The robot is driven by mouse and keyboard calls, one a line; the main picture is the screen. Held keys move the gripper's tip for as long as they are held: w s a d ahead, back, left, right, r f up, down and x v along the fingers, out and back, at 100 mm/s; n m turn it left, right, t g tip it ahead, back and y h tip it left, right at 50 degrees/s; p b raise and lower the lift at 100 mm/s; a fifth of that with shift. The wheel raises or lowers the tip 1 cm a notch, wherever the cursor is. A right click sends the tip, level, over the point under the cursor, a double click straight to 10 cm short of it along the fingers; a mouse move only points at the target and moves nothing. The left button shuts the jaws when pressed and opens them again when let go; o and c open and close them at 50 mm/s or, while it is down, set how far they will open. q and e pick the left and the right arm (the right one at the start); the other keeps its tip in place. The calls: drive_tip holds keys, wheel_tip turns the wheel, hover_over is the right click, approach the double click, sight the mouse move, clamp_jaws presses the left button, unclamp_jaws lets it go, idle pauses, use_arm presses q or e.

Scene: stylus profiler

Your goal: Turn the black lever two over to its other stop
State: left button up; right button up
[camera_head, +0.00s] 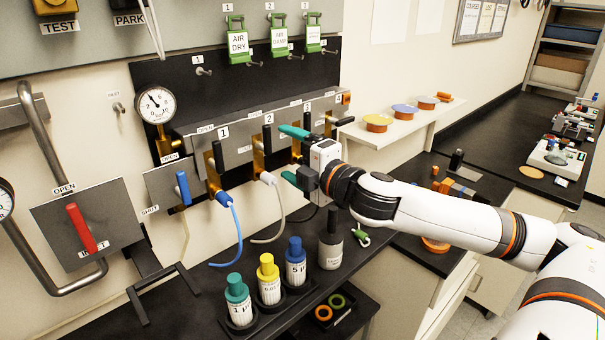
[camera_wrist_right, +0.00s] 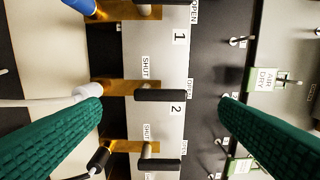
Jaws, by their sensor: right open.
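Black lever two (camera_head: 267,140) stands upright on its brass valve, below label 2 on the grey valve panel. In the right wrist view lever two (camera_wrist_right: 160,95) lies between my fingers, its free end toward the OPEN label. My right gripper (camera_head: 288,155) has green fingers, one high and one low, spread wide in front of the panel. In the wrist view the gripper (camera_wrist_right: 162,102) is open and empty, with clear gaps to the lever on both sides. Whether the fingertips reach the lever's depth is hard to tell. My left gripper is not in view.
Black lever one (camera_head: 218,155) is to the left and lever three (camera_wrist_right: 160,165) is close on the other side. A blue hose (camera_head: 238,235) and a pale hose hang below. Capped bottles (camera_head: 268,282) stand on the bench underneath. A gauge (camera_head: 155,104) is at upper left.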

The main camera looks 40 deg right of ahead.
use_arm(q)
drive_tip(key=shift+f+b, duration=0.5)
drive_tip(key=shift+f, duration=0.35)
use_arm(e)
drive_tip(key=shift+s, duration=1.55)
